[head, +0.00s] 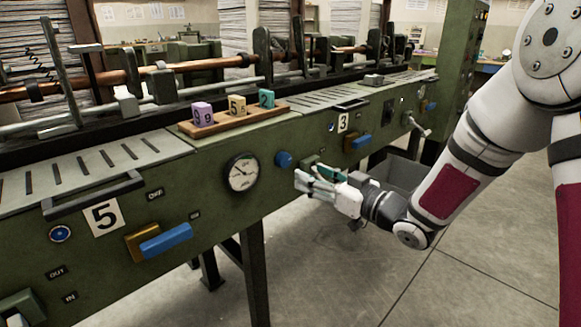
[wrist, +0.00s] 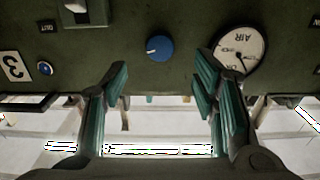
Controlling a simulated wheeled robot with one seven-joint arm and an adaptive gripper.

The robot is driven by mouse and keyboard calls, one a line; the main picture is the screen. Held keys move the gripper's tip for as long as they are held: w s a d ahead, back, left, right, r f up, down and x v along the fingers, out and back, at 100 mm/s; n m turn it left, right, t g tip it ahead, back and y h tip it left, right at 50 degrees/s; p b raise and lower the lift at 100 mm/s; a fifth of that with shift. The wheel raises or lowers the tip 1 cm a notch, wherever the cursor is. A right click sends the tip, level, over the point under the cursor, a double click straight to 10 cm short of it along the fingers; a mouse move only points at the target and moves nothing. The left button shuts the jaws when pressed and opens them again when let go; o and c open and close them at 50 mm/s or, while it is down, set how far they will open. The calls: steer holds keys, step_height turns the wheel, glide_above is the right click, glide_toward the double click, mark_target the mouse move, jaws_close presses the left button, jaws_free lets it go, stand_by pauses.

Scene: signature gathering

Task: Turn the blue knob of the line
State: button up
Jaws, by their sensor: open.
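The round blue knob (head: 284,159) is on the green front panel of the machine, just right of the dial gauge. It also shows in the wrist view (wrist: 159,48), with a pale mark on its face. My gripper (head: 312,178) is in front of the panel, slightly right of and below the knob in the head view. In the wrist view my gripper (wrist: 161,75) is open, its teal-padded fingers spread wide. The knob appears in the gap between them, beyond the fingertips, and nothing is held. No contact with the knob shows.
The gauge (head: 242,172) is left of the knob and appears upside down in the wrist view. Blue handles (head: 166,241) and a drawer-like handle (head: 93,194) stick out from the panel. A wooden tray (head: 237,122) with numbered blocks sits on top. Open floor lies in front.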

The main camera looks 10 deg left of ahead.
mark_target(286, 162)
steer(key=b+x, duration=0.1)
steer(key=x, duration=0.7)
steer(key=shift+w+a, duration=0.1)
steer(key=c, duration=1.2)
